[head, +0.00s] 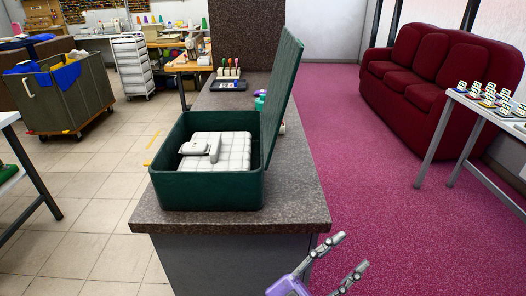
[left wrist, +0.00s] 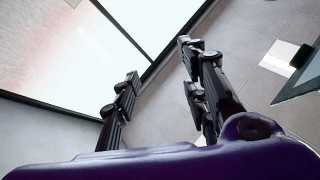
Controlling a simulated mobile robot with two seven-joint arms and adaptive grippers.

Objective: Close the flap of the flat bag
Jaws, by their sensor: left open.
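The flat bag (head: 207,190) is a dark green box-shaped case on the end of a grey-brown counter. Its flap (head: 281,100) stands up, open, along the bag's right side and leans slightly right. A white quilted comforter (head: 233,152) lies inside, with a pale grey piece (head: 200,147) on top. My left gripper (head: 352,252) is at the bottom, right of the counter's front end, lower than the bag and apart from it. Its two fingers are spread and empty. They also show in the left wrist view (left wrist: 160,63), without the bag. My right gripper is not in view.
The counter (head: 300,190) runs back to a dark panel, with a tray of small colored items (head: 228,80) behind the bag. A red sofa (head: 430,75) and a white table (head: 490,112) stand at right. Pink carpet right of the counter is clear. A cart (head: 65,95) stands left.

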